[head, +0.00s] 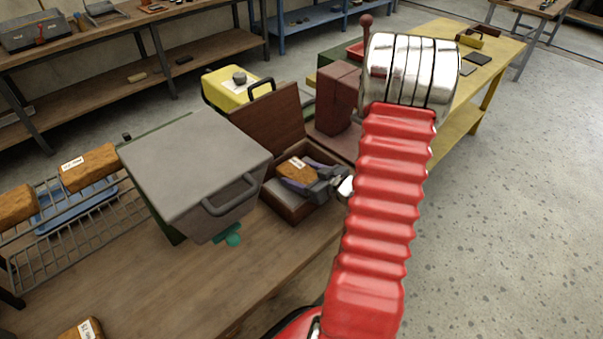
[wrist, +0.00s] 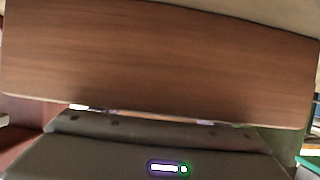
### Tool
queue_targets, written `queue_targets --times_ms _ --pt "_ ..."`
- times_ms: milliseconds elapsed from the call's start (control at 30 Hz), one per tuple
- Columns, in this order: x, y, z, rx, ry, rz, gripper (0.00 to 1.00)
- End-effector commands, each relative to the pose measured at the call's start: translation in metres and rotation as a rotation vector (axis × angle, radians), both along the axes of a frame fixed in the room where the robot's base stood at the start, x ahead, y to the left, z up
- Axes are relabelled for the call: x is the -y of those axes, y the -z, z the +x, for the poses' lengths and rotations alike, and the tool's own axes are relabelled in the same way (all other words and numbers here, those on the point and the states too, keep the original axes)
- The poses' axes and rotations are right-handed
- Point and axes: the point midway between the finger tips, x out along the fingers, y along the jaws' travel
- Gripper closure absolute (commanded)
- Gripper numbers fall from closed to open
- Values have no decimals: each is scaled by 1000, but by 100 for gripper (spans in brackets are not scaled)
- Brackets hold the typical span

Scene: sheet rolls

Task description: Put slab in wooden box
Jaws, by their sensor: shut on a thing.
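The wooden box (head: 262,122) stands open on the bench in the middle of the head view, its lid raised at the back. My gripper (head: 312,178) is shut on a brown slab (head: 293,170) with a white label, over the box's opening. Whether the slab touches the box floor I cannot tell. In the wrist view a wide brown wooden panel, apparently the box lid (wrist: 160,65), fills most of the picture; the slab cannot be made out there. More labelled brown slabs lie at the left, one on the wire rack (head: 88,167) and one near the front edge (head: 82,330).
A large grey-lidded container (head: 195,165) stands just left of the box. A yellow case (head: 235,86) is behind it, and a reddish-brown block (head: 339,97) stands behind the box. A wire rack (head: 85,235) is at the left. The front of the bench (head: 170,285) is mostly clear.

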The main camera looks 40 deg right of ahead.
Motion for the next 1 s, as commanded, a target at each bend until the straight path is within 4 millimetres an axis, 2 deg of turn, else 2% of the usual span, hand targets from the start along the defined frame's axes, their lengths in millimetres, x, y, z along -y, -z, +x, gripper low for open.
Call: queue_targets --times_ms 200,233,500,800,1000 --pt "0 2 0 2 0 0 69" --pt "0 3 0 0 0 1 33" --pt "0 3 0 0 0 0 15" --pt "0 1 0 0 0 0 15" --pt "0 -9 0 1 0 -1 15"
